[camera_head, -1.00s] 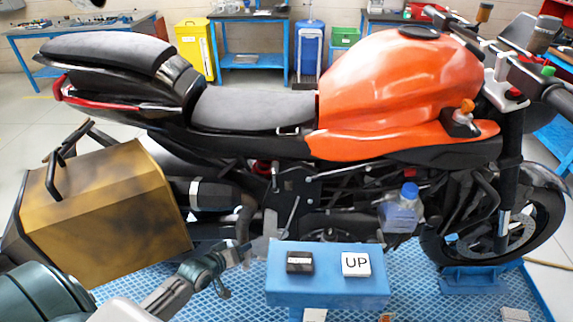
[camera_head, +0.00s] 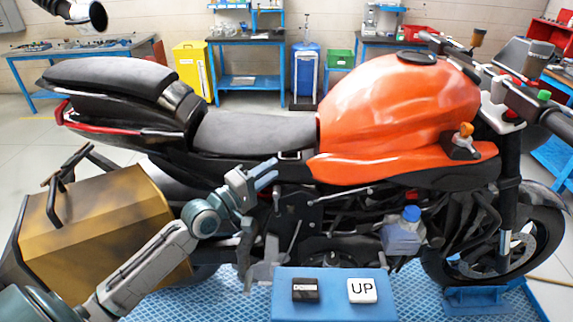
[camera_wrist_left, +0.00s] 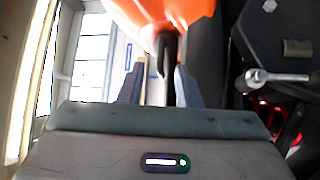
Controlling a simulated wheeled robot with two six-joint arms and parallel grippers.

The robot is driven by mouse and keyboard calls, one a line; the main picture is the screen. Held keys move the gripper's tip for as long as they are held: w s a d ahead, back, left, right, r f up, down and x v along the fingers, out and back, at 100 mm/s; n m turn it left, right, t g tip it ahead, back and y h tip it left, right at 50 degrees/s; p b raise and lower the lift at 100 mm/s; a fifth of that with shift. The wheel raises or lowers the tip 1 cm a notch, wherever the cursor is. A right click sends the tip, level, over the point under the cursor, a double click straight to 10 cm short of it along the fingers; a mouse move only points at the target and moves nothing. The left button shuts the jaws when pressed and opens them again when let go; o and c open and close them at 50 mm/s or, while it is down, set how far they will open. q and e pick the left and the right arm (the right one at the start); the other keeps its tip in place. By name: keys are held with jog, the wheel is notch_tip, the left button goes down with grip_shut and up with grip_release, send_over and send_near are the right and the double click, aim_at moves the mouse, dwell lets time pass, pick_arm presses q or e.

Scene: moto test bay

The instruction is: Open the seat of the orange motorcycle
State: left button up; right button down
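The orange motorcycle (camera_head: 400,105) stands side-on, its tank to the right. Its grey-black front seat (camera_head: 250,137) lies flat against the tank, and the raised rear seat (camera_head: 110,78) is at the left. A small metal buckle (camera_head: 289,155) shows at the front seat's lower edge. My left gripper (camera_head: 268,174) is just below that edge, left of and below the buckle, fingers pointing right. In the left wrist view its two fingers (camera_wrist_left: 159,85) are apart with nothing visibly held; the orange tank (camera_wrist_left: 165,12) shows beyond them. Contact cannot be told. My right gripper is not in view.
A blue box (camera_head: 334,309) with DOWN (camera_head: 305,290) and UP (camera_head: 362,290) buttons stands in front. A brown side case (camera_head: 110,215) is near my left arm. A metal lever (camera_wrist_left: 275,77) lies right of the gripper in the wrist view. A black hose end (camera_head: 95,17) hangs top left.

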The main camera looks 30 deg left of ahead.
aim_at(287, 159)
pick_arm(q)
jog(key=shift+x, duration=3.15)
jog(key=shift+c, duration=0.2)
grip_shut()
